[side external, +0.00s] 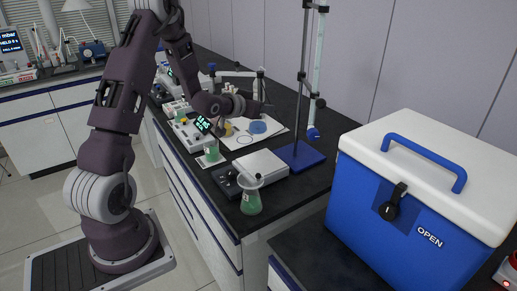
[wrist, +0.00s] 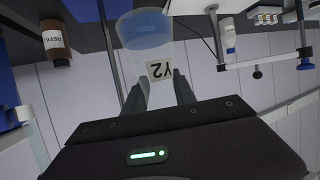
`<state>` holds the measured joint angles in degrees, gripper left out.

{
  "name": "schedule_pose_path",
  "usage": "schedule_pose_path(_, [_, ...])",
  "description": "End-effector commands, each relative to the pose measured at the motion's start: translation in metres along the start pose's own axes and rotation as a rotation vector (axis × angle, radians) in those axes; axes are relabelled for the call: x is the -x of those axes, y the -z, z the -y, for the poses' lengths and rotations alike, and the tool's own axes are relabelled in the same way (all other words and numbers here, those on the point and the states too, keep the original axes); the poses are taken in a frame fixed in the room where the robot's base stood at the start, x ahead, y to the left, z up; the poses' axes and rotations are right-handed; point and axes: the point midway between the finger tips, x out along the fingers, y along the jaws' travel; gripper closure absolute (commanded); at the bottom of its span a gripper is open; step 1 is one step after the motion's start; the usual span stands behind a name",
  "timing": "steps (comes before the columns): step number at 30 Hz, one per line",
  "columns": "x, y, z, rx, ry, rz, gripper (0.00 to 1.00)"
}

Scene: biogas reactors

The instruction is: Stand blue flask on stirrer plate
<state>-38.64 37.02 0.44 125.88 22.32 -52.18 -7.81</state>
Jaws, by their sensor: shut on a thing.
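My gripper (side external: 262,105) is over the back part of the bench, its fingers shut on the blue flask (side external: 257,127), whose blue lower part shows below them. In the wrist view, which is upside down, my fingers (wrist: 160,92) close on the clear, pale-blue flask (wrist: 145,30) near its "Y2" label. The flask looks roughly upright; whether its base touches the white sheet is unclear. The stirrer plate (side external: 262,164), with a white top and dark base, lies nearer the camera. Its top looks empty.
A green flask (side external: 250,201) stands close in front of the stirrer plate. A stand with a blue base (side external: 300,156), rod and burette (side external: 318,60) rises to its right. Another green vessel (side external: 211,153) stands left. A blue-and-white cool box (side external: 420,190) fills the right foreground.

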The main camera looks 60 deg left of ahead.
Motion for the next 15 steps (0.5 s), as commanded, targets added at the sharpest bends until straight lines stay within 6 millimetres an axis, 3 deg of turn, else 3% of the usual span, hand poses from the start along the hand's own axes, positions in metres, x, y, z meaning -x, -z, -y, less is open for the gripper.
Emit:
schedule_pose_path(3, [0.024, 0.005, -0.029, -0.057, -0.125, 0.003, 1.00])
schedule_pose_path(6, [0.034, -0.002, -0.044, -0.087, -0.192, 0.013, 1.00])
schedule_pose_path(15, [0.014, -0.059, -0.047, -0.093, -0.208, 0.016, 1.00])
